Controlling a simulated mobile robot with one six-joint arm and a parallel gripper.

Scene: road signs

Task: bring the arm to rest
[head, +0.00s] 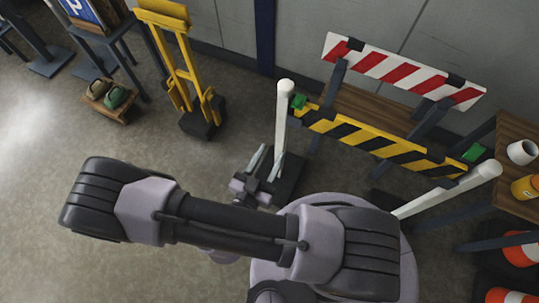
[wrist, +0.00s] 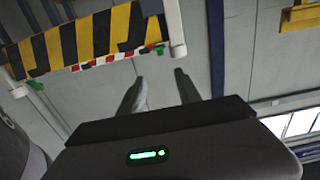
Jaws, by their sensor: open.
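My gripper (head: 267,162) is in the lower middle of the head view, close to a white post on a dark base. Its two fingers (wrist: 158,92) stand apart in the wrist view, with nothing between them. My arm is folded across the front of the head view. I cannot tell whether the fingers touch the post.
A white post (head: 283,115) and a second white post (head: 450,188) flank a yellow-black striped board (head: 380,140). Behind is a red-white barrier board (head: 400,70). A yellow folding stand (head: 180,70) is at the back left. A wooden table (head: 512,150) holds a white cup (head: 522,152).

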